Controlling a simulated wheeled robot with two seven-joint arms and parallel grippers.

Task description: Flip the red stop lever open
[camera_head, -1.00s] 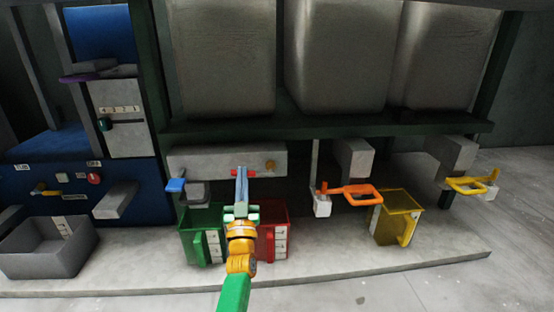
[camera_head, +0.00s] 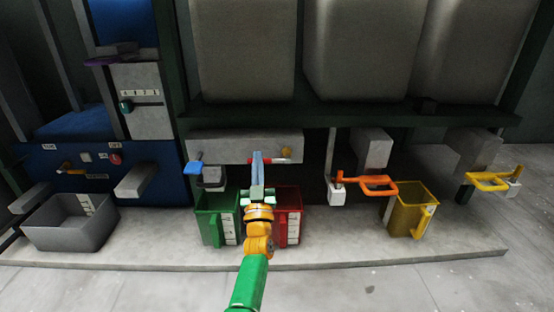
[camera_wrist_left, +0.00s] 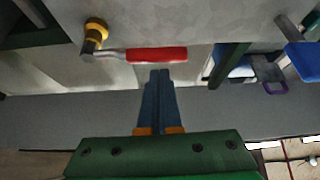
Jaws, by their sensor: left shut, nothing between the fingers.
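The red stop lever (camera_head: 251,161) is on the front of the grey block under the left hopper, with a yellow pivot knob (camera_head: 287,152) at its right end. In the left wrist view the red handle (camera_wrist_left: 157,54) lies about level, joined by a metal rod to the yellow pivot (camera_wrist_left: 96,30) on the left. My left gripper (camera_head: 257,154) is shut and empty, its blue fingers covering part of the handle in the head view. In the left wrist view the fingertips (camera_wrist_left: 160,72) end right at the handle's edge; whether they touch is unclear. My right gripper is not seen.
A green bin (camera_head: 213,201) and a red bin (camera_head: 288,199) stand below my left gripper. A blue lever (camera_head: 194,169) is to the left; an orange lever (camera_head: 375,181) and a yellow bin (camera_head: 409,195) are to the right. A grey crate (camera_head: 70,240) stands at left.

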